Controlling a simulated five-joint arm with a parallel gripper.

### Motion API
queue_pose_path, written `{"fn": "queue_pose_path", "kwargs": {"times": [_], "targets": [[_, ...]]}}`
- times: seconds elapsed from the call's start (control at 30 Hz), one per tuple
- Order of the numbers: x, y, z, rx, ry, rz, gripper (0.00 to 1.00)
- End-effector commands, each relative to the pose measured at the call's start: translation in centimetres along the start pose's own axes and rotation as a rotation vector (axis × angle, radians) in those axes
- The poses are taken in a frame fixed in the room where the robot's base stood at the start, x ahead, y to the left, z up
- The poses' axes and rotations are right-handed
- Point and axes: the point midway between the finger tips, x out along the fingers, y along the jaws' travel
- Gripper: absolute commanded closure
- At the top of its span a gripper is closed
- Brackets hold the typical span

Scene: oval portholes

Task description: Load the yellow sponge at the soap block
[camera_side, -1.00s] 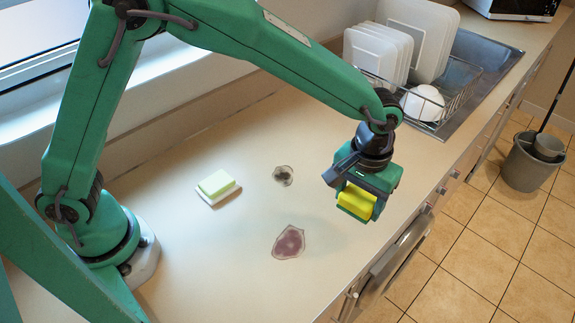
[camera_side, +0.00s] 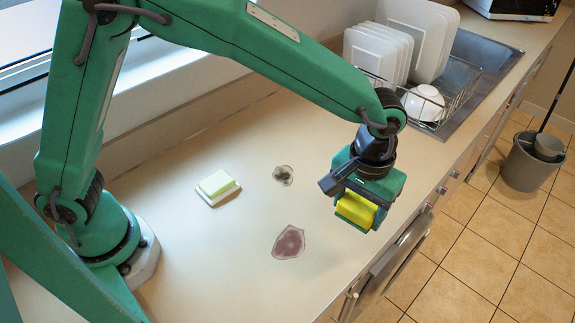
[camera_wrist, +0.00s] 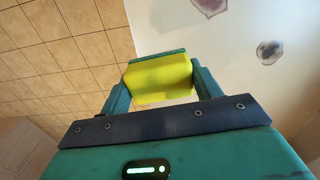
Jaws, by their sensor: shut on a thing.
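The yellow sponge (camera_side: 356,210) is held between the fingers of my gripper (camera_side: 362,205), above the front part of the counter at the right. The wrist view also shows the yellow sponge (camera_wrist: 160,79) between the two green fingers of my gripper (camera_wrist: 162,85). The soap block (camera_side: 217,183) is pale green and lies on a white dish (camera_side: 222,200) at the left of the counter, well apart from my gripper. The soap block is not in the wrist view.
A reddish stain (camera_side: 289,242) and a smaller dark stain (camera_side: 283,176) mark the counter (camera_side: 215,255) between the soap and my gripper. A dish rack (camera_side: 455,95) with white plates and a bowl stands at the back right. The counter's front edge drops to a tiled floor.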

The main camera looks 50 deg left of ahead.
Motion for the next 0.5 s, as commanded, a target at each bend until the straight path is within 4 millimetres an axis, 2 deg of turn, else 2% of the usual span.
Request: {"fn": "queue_pose_path", "kwargs": {"times": [0.27, 0.37, 0.5], "targets": [[-0.1, -0.6, -0.2, -0.012, 0.0, 0.0, 0.55], [-0.1, -1.7, -0.6, -0.035, 0.0, 0.0, 0.55], [-0.3, -4.3, -1.2, -0.088, 0.0, 0.0, 0.55]]}}
